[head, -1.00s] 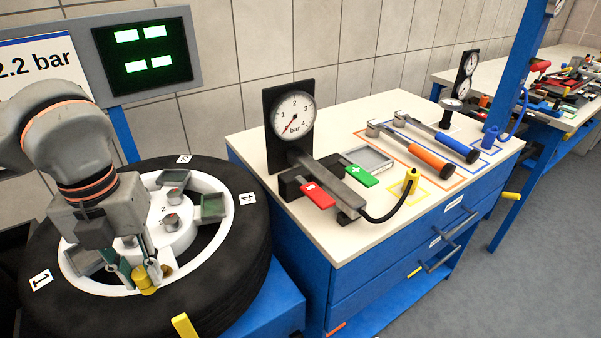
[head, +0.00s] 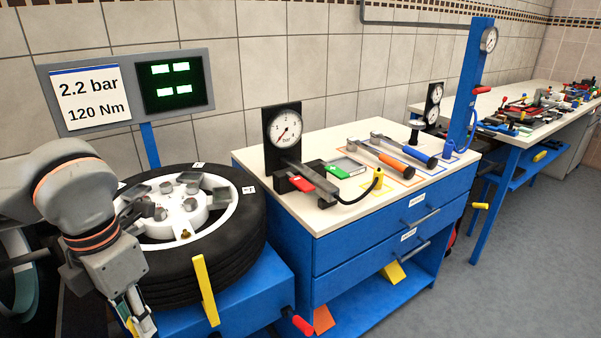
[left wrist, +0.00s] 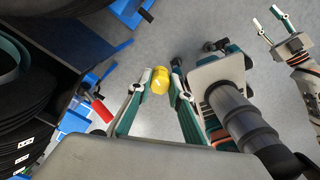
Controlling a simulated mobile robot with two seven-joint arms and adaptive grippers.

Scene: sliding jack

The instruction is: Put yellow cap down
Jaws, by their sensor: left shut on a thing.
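My left gripper (head: 142,328) is low at the left of the head view, in front of the wheel and clear of it. In the left wrist view my left gripper (left wrist: 160,86) is shut on the small yellow cap (left wrist: 160,80), which sits between its fingertips above the grey floor (left wrist: 190,40). In the head view the cap is mostly hidden by the fingers. My right gripper (left wrist: 270,22) shows at the top right of the left wrist view, with fingers apart and nothing between them.
The wheel (head: 240,235) lies flat on a blue stand, with a yellow lever (head: 205,290) at its front. Right of it, a blue cabinet (head: 345,265) carries a gauge (head: 285,130) and tools on its pale top. A cluttered bench stands farther right. The floor at right is clear.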

